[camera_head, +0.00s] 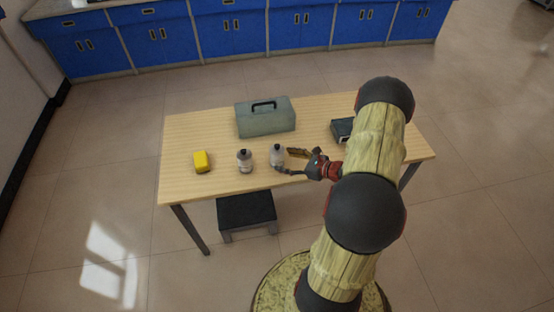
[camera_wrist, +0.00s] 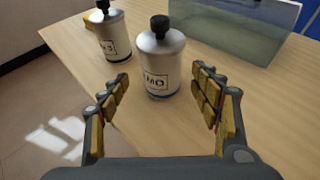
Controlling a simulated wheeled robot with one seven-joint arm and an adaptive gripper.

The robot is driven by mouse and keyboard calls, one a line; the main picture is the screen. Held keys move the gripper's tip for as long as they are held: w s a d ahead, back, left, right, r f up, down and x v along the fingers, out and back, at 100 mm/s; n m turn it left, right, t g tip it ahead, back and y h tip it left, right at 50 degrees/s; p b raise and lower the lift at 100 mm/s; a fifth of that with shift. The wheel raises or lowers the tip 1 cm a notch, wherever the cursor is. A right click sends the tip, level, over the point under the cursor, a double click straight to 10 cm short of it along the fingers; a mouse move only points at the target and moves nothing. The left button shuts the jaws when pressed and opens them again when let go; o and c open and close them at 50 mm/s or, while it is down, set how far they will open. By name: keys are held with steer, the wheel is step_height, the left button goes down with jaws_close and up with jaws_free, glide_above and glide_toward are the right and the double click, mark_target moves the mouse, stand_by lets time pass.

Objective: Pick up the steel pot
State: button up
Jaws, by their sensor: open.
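Two silvery, bottle-shaped metal vessels with black caps and pale labels stand upright on the wooden table. The nearer one (camera_wrist: 162,62) is in front of my gripper in the wrist view, and it also shows in the head view (camera_head: 277,154). The other one (camera_wrist: 108,36) stands to its left, also seen in the head view (camera_head: 244,161). I cannot tell a separate steel pot from these. My gripper (camera_wrist: 160,78) is open and empty of any grip. Its fingertips lie to either side of the nearer vessel; contact is not visible.
The table (camera_head: 190,130) also holds a grey toolbox (camera_head: 265,120) at the back, a yellow block (camera_head: 201,161) at the left and a dark box (camera_head: 342,129) partly behind my arm. A dark stool (camera_head: 246,208) stands at the front edge. The table's front left is clear.

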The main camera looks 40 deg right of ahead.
mark_target(282, 158)
steer(key=b+x, duration=0.1)
steer(key=x, duration=0.4)
steer(key=shift+w+d+r+b, duration=0.1)
steer(key=shift+w+r+b, duration=0.1)
steer(key=shift+b, duration=0.2)
steer(key=c, duration=1.5)
